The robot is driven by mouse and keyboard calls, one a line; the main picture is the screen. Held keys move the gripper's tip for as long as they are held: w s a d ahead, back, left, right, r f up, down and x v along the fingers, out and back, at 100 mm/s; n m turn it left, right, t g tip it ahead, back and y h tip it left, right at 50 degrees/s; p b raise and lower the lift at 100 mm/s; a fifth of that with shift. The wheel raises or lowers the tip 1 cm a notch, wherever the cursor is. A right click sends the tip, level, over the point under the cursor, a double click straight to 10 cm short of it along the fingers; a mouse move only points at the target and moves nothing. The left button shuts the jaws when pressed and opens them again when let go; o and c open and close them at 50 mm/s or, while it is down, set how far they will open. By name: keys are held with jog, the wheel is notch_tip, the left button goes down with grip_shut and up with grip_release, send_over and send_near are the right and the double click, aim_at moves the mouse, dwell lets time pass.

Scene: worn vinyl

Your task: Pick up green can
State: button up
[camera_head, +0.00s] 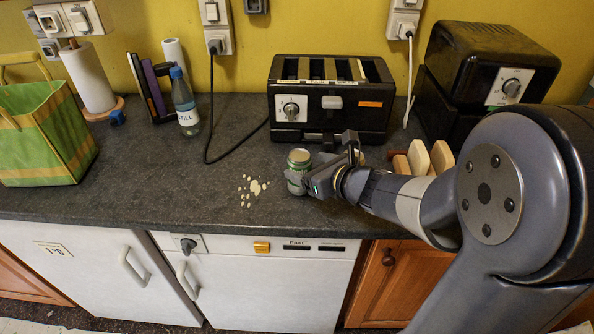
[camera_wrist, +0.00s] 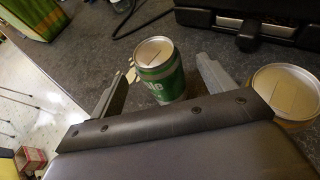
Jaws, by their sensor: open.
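The green can (camera_head: 299,172) stands upright on the dark counter, in front of the toaster's left part. In the wrist view the green can (camera_wrist: 161,82) shows its pale metal lid and a label with light lettering. My gripper (camera_head: 318,176) is open and low over the counter, just right of the can. In the wrist view my gripper (camera_wrist: 162,68) has one finger on each side of the can, with the can between or just beyond the fingertips. I cannot tell whether either finger touches it.
A second can (camera_wrist: 284,92), tan or gold, stands right of my right finger. The black toaster (camera_head: 331,99) is close behind. Pale spilled bits (camera_head: 253,189) lie left of the can. A bottle (camera_head: 185,103) and a green bag (camera_head: 44,133) stand left. The front left counter is clear.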

jog(key=shift+f+p+x, duration=0.1)
jog(key=shift+p+x, duration=0.1)
jog(key=shift+x, duration=1.4)
jog(key=shift+f+p+x, duration=0.15)
jog(key=shift+p+x, duration=0.05)
jog(key=shift+x, duration=1.4)
jog(key=shift+s, duration=0.15)
jog(key=c, duration=1.2)
jog(key=shift+r, duration=0.1)
jog(key=shift+c, duration=0.2)
